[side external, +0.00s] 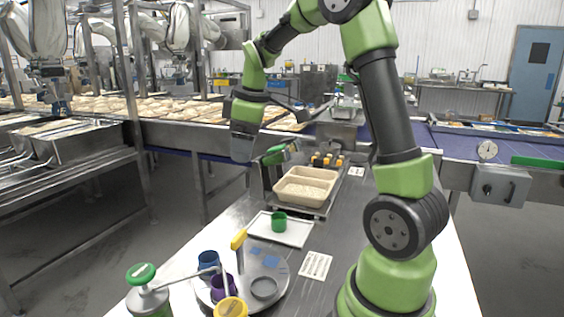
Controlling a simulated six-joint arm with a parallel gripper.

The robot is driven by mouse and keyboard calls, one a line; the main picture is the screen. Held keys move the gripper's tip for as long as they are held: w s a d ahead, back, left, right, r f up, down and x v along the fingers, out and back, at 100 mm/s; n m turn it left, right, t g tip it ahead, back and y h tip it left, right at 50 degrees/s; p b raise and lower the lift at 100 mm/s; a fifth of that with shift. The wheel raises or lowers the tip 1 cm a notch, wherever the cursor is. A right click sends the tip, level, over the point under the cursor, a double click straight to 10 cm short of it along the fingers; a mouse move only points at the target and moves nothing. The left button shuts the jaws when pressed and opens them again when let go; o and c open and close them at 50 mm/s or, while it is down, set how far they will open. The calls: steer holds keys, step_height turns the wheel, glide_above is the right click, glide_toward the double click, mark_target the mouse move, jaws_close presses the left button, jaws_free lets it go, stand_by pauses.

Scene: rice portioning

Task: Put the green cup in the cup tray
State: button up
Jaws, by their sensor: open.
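The green cup (279,221) stands upright on a white rectangular tray (300,239) in the middle of the bench. A round metal tray (281,275) in front of it holds a blue cup (208,261), a purple cup (222,286) and a dark ring. I cannot tell for certain which of these is the cup tray. My gripper (241,155) hangs above and to the left of the green cup, well apart from it. It is open and holds nothing that I can see. Its fingers are too small to make out clearly.
A beige two-part bin with rice (305,190) stands behind the white tray. A yellow-topped post (239,240) rises beside the round tray. A yellow cup (231,307) and a green-capped container (141,275) are at the front. A white slotted card (315,265) lies to the right.

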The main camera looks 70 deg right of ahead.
steer(key=s+a+r+m+t+y, duration=0.2)
steer(key=s+a+r+m+t, duration=0.2)
steer(key=s+a+m, duration=0.4)
steer(key=shift+s+a+r+y, duration=0.2)
steer(key=shift+s+a+y, duration=0.1)
steer(key=shift+s+a, duration=3.85)
steer(key=shift+w+a, duration=0.55)
steer(key=shift+w, duration=0.05)
